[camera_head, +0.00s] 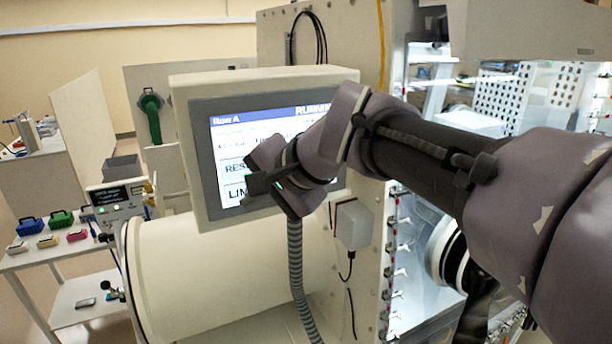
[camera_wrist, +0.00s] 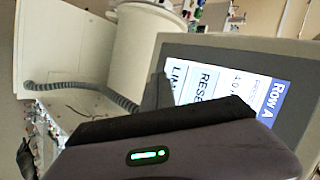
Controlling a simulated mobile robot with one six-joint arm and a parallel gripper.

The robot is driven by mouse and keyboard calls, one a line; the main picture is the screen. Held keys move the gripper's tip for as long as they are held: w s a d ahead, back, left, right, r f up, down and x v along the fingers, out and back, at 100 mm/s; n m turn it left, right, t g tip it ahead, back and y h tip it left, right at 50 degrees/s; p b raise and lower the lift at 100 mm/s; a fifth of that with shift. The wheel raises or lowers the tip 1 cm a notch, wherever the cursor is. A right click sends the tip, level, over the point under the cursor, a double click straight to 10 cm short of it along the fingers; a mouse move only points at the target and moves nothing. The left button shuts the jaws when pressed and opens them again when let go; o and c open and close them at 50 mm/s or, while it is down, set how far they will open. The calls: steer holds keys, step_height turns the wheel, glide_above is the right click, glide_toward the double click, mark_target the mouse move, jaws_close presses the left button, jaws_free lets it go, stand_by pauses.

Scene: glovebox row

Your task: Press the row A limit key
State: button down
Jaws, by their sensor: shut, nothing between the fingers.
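The row A panel (camera_head: 186,150) is a cream box with a grey bezel and a lit screen headed "Row A" and "RUNNIN…". A key starting "RES" (camera_head: 234,169) shows on its left side. Below it is the key starting "LIM" (camera_head: 237,193), the limit key, partly covered by my gripper. My gripper (camera_head: 250,182) is shut and empty in front of the screen's lower left. I cannot tell whether it touches the screen. In the wrist view the panel (camera_wrist: 215,45) appears turned, with the limit key (camera_wrist: 174,80) beside the dark fingers (camera_wrist: 158,92).
A large white cylinder (camera_head: 190,275) lies below the panel. A grey corrugated hose (camera_head: 296,270) hangs under my wrist. A small grey box (camera_head: 354,224) is on the wall right of the panel.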

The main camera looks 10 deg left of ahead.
steer(key=shift+w+a, duration=0.25)
steer(key=shift+w, duration=0.2)
steer(key=shift+w+a, duration=0.15)
steer(key=shift+w, duration=0.1)
stand_by(0.7)
steer(key=shift+s, duration=0.1)
steer(key=shift+s+d+b, duration=0.3)
steer(key=shift+s+d, duration=0.15)
steer(key=shift+s, duration=0.15)
steer(key=shift+s+d+b, duration=0.35)
steer(key=shift+s+d, duration=0.05)
steer(key=shift+s, duration=0.3)
steer(key=shift+s+d+b, duration=0.35)
steer(key=shift+s+d, duration=0.1)
steer(key=shift+s, duration=0.25)
steer(key=shift+s+d+b, duration=0.35)
steer(key=shift+s+d, duration=0.05)
steer(key=shift+s, duration=0.3)
